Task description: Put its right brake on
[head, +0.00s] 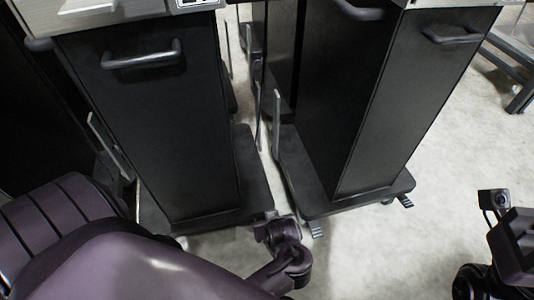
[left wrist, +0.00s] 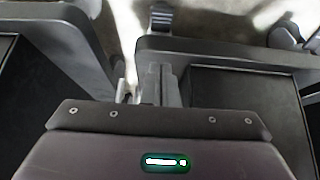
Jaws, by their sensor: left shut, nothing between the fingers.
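Two black dispensers stand side by side, the left one (head: 150,120) and the right one (head: 365,110), on dark wheeled bases. My left gripper (head: 272,222) is low at the front right corner of the left dispenser's base, hiding that corner's brake in the head view. In the left wrist view its shut, empty fingers (left wrist: 160,75) are by the edge of a base (left wrist: 215,50). A grey brake pedal (left wrist: 161,17) sticks out beyond that edge, apart from the fingertips. The right dispenser has a left pedal (head: 316,229) and a right pedal (head: 405,200). My right arm (head: 505,245) is at lower right, fingers unclear.
A narrow gap separates the dispensers, with thin upright bars (head: 277,120) in it. Handles (head: 142,57) stick out from the front panels. A dark-framed stand (head: 515,75) is at upper right. The pale floor (head: 390,255) at front right is clear.

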